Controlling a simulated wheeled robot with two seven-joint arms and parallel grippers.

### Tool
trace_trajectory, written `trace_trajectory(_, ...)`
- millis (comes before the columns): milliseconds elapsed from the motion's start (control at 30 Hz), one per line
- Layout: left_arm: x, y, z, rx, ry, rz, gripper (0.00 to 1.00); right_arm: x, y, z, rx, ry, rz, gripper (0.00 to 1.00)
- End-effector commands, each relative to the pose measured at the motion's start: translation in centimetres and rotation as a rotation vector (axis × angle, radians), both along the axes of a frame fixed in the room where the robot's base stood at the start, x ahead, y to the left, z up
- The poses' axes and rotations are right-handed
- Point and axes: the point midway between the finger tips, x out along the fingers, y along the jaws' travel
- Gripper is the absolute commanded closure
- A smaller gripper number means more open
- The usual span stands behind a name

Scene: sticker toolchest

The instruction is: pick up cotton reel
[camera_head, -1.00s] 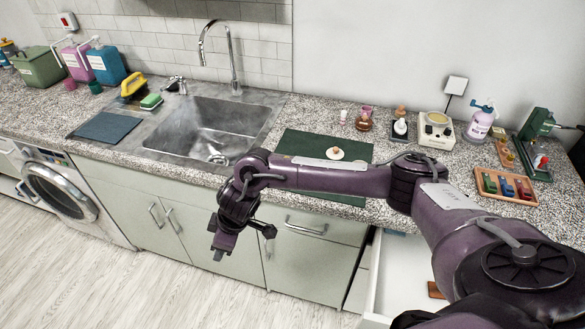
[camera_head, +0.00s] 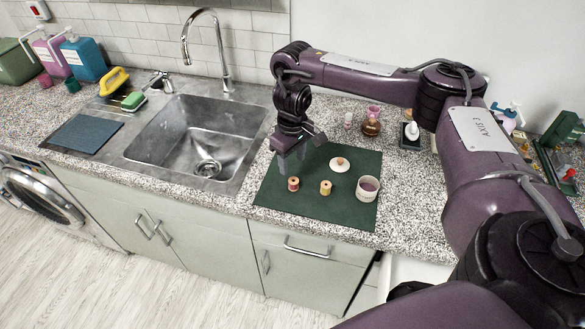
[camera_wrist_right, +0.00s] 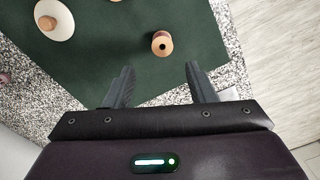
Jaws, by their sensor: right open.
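A small reel with red thread (camera_head: 293,184) stands on the dark green mat (camera_head: 268,195), near its front left. A second reel, with yellow thread (camera_head: 325,187), stands just to its right. My right gripper (camera_head: 291,163) is open and empty, above and slightly behind the red reel, pointing down. In the right wrist view one reddish-brown reel (camera_wrist_right: 162,43) lies ahead of the open fingertips (camera_wrist_right: 159,70), a little apart from them. My left gripper is not in view.
The steel sink (camera_head: 190,135) is to the left. Bottles and a black stand (camera_head: 410,140) are behind to the right. The mat's front edge is near the counter edge.

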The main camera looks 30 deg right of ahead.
Motion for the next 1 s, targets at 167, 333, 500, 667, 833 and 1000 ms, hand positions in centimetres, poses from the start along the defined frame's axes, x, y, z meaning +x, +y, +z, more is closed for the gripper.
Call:
trace_trajectory(167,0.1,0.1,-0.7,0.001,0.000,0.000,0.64,-0.2,-0.1,-1.5,0.001,0.005,-0.006,0.49)
trace_trajectory(333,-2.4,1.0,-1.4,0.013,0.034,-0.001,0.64,-0.4,-0.1,-3.2,0.001,0.004,-0.004,0.49)
trace_trajectory(500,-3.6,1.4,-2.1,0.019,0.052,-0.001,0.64,-1.1,0.0,-5.4,0.002,0.006,-0.005,0.49)
trace_trajectory(667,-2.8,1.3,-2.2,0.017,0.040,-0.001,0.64,-1.2,0.0,-7.2,0.000,0.004,-0.004,0.49)
trace_trajectory(833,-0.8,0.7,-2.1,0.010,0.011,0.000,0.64,-1.1,0.0,-7.7,0.000,0.000,-0.005,0.49)
trace_trajectory(1000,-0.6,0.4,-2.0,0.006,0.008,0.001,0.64,-1.1,0.0,-7.7,0.000,0.001,-0.004,0.52)
